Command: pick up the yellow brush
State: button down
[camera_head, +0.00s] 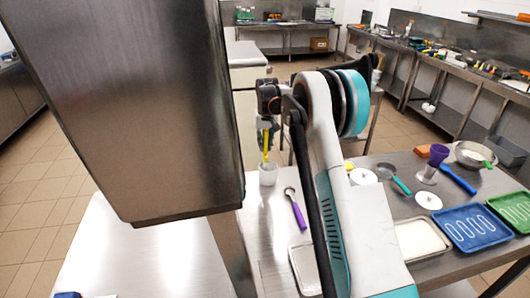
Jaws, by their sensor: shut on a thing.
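The yellow brush (266,146) shows as a thin yellow upright piece in the head view, with its lower end at or inside a white cup (268,174) on the steel table. My gripper (266,128) is shut on the upper part of the brush, above the cup. The fingers are small and partly hidden here. I cannot tell whether the brush's lower end touches the cup.
A purple-handled scoop (297,212) lies in front of the cup. A teal scoop (394,178), a blue tray (453,239) and a metal bowl (463,148) are on the right. A large steel housing (130,90) blocks the left.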

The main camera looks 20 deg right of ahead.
notch_tip(320, 180, up, 12)
jog(key=shift+r+p, duration=0.2)
jog(key=shift+p, duration=0.45)
jog(key=shift+f, duration=0.1)
